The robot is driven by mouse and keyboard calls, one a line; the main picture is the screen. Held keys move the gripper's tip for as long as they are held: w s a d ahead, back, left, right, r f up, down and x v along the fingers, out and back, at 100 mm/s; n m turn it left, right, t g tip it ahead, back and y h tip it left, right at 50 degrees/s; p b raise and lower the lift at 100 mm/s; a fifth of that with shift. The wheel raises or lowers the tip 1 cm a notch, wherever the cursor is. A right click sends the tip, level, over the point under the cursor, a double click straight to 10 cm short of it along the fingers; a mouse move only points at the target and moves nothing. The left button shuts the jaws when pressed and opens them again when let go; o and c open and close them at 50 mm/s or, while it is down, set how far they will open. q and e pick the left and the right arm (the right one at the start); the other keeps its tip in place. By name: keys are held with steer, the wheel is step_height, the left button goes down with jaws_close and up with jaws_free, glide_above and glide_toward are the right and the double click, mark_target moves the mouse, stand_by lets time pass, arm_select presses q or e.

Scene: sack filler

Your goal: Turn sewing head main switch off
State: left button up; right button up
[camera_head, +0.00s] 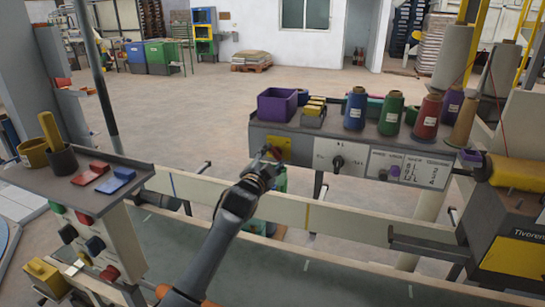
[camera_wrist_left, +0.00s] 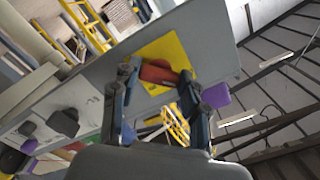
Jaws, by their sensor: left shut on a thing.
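The main switch is a red knob (camera_wrist_left: 158,72) on a yellow plate (camera_wrist_left: 172,48), fixed to the grey panel (camera_wrist_left: 208,40). The yellow plate also shows in the head view (camera_head: 285,147), at the left end of the panel under the shelf. My left gripper (camera_head: 268,157) reaches up to it from below. In the left wrist view the fingers of the left gripper (camera_wrist_left: 157,82) stand on either side of the red knob and are shut on it. In the head view the gripper partly hides the knob. My right gripper is not in view.
A purple bin (camera_head: 277,105) and thread cones, such as a blue one (camera_head: 355,108), stand on the shelf above. A pale rail (camera_head: 320,213) runs below. A control stand (camera_head: 95,230) is at left.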

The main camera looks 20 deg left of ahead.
arm_select(q)
steer(key=shift+f+n, duration=0.15)
steer(key=shift+n, duration=0.15)
steer(key=o, duration=1.2)
steer(key=shift+c, duration=0.2)
steer(key=s, duration=1.2)
steer(key=shift+a, duration=0.25)
